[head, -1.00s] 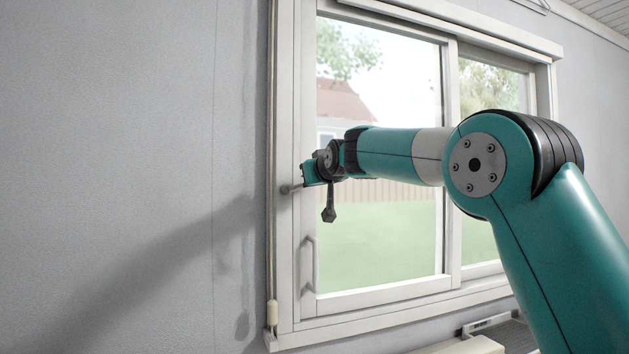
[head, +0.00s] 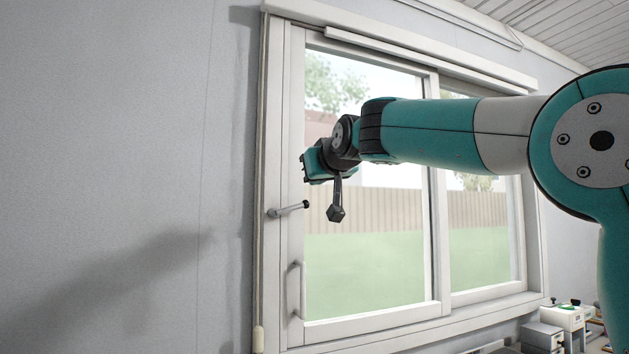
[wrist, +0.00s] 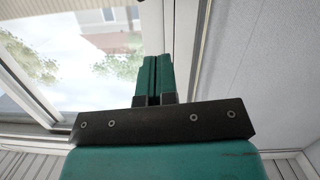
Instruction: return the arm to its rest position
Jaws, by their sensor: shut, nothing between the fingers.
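My gripper (head: 306,170) is at the left end of my teal arm, which reaches across the window in the head view. It is up in front of the window's left frame, above the lever handle, and looks apart from it. In the wrist view the two teal fingers of my gripper (wrist: 154,70) lie side by side, shut, with nothing between them. The white sliding window (head: 385,318) is behind my arm; my arm hides part of its glass.
A lever handle (head: 288,209) sticks out from the left window frame. A white pull handle (head: 295,290) is lower down. A cord with a pale weight (head: 258,340) hangs beside the frame. Grey and white boxes (head: 560,318) stand at the lower right. Bare wall (head: 110,150) fills the left.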

